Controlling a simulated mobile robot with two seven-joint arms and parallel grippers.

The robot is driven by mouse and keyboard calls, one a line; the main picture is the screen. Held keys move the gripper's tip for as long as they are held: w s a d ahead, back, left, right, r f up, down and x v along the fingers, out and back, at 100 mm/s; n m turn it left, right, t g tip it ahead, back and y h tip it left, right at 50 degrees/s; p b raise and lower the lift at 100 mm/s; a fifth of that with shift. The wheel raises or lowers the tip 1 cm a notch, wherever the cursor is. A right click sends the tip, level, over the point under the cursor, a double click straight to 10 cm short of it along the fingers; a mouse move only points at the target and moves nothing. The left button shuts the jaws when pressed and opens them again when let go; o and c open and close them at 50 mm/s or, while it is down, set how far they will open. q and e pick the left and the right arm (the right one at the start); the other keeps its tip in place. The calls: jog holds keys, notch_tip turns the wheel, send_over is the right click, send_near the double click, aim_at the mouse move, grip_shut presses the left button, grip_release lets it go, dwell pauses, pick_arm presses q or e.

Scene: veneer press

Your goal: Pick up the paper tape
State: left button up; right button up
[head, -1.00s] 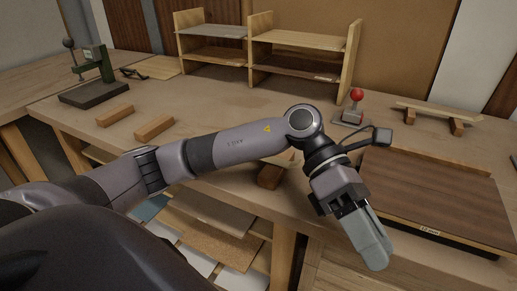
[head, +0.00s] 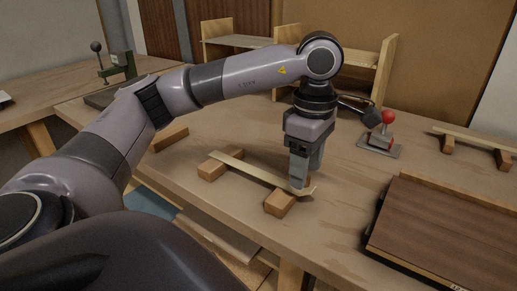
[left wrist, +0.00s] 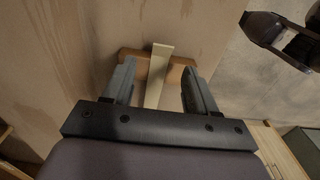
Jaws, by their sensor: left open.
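The paper tape, a thin pale strip (head: 245,167), lies across two wooden blocks, a left one (head: 213,166) and a right one (head: 280,203), on the bench. My left gripper (head: 300,182) points down at the strip's right end, over the right block. In the left wrist view the strip (left wrist: 160,68) runs between the two spread fingers (left wrist: 158,78), with the block (left wrist: 182,72) beneath it. The left gripper is open; I cannot tell whether a finger touches the strip. Part of the strip's right end is hidden by the gripper in the head view.
A dark wood-faced press (head: 440,225) stands on the right. A red-knobbed lever (head: 384,130) is behind it. Another pale strip (head: 475,138) rests on blocks at the far right. A shelf (head: 335,60) stands at the back. Bare bench (head: 345,205) lies between gripper and press.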

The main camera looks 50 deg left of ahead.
aim_at(304, 191)
pick_arm(q)
notch_tip(304, 191, down, 4)
jog(key=shift+r, duration=0.2)
grip_shut()
jog(key=shift+r, duration=0.1)
